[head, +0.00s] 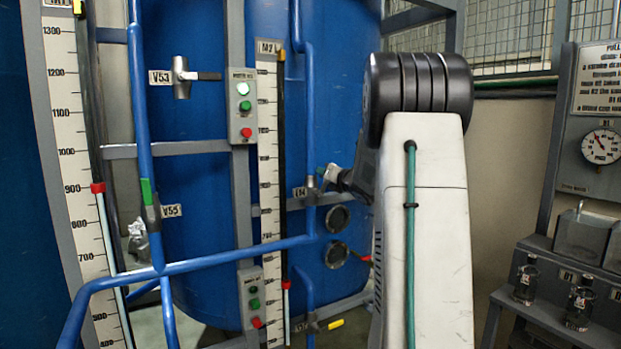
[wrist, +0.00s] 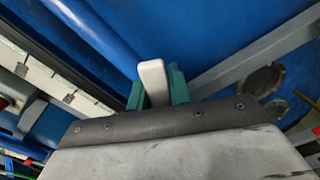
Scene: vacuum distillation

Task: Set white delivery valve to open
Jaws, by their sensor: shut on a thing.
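In the wrist view, a white valve handle (wrist: 152,75) stands between the two green fingers of my gripper (wrist: 157,90), which is shut on it. In the head view, my gripper (head: 334,177) reaches from behind my arm to a valve (head: 312,192) on a blue vertical pipe, beside a small label (head: 299,192) that is hard to read. My gripper and arm hide most of the handle there. The valve body is hidden in the wrist view.
A blue tank (head: 205,240) stands behind the pipes. A level scale (head: 267,150) and a button box (head: 241,105) are left of the valve. Other valves include V53 (head: 182,77), V55 with a green handle (head: 147,192), and a yellow-handled one (head: 331,325). A gauge panel (head: 600,150) stands at right.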

